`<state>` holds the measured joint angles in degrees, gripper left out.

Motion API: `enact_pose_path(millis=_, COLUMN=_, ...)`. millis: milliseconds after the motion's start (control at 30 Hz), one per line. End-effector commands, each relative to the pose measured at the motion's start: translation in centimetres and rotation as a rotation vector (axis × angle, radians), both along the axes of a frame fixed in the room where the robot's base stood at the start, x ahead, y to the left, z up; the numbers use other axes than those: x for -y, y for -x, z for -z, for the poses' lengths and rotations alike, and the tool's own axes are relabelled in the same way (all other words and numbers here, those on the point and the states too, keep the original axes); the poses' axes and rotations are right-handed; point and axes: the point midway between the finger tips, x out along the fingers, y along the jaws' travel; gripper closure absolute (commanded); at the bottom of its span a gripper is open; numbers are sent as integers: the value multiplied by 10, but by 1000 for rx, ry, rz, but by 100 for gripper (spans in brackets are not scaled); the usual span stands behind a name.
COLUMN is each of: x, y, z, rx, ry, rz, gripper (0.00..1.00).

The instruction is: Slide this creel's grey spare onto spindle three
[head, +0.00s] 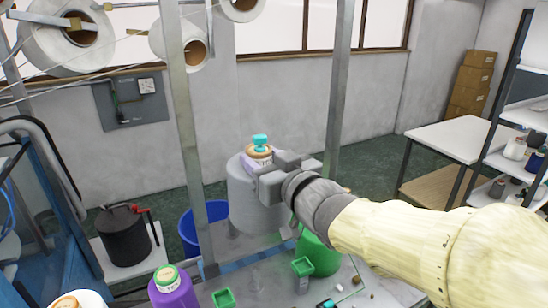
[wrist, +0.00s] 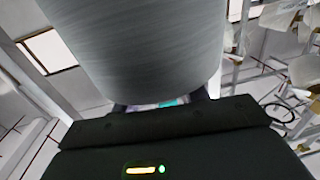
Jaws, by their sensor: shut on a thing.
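The grey spare (head: 250,206) is a large pale grey yarn package standing upright in the middle of the head view. A lilac tube end with a tan ring and a teal piece (head: 260,141) shows at its top. My gripper (head: 272,177) reaches in from the right and is shut at that top end. In the wrist view the grey package (wrist: 140,50) fills the upper middle, with lilac and teal bits between the fingers (wrist: 160,104). Whether the package's underside touches anything is hidden. I cannot make out which spindle is number three.
A metal post (head: 180,130) stands left of the package and another post (head: 338,110) right behind it. A white table (head: 455,133) and shelves stand right.

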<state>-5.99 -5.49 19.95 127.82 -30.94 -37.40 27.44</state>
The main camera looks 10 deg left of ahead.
Motion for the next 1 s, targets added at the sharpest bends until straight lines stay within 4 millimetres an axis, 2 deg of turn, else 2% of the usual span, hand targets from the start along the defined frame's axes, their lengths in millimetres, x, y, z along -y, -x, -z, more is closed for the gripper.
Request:
enact_pose_path(millis=33, x=0, y=0, z=-10, rx=4, ry=-3, rz=-1, gripper=100)
enact_pose_path(millis=600, x=0, y=0, z=-52, rx=6, ry=-3, rz=0, gripper=100)
enact_pose_path(millis=1000, x=-1, y=1, z=-54, rx=4, ry=-3, rz=-3, gripper=100)
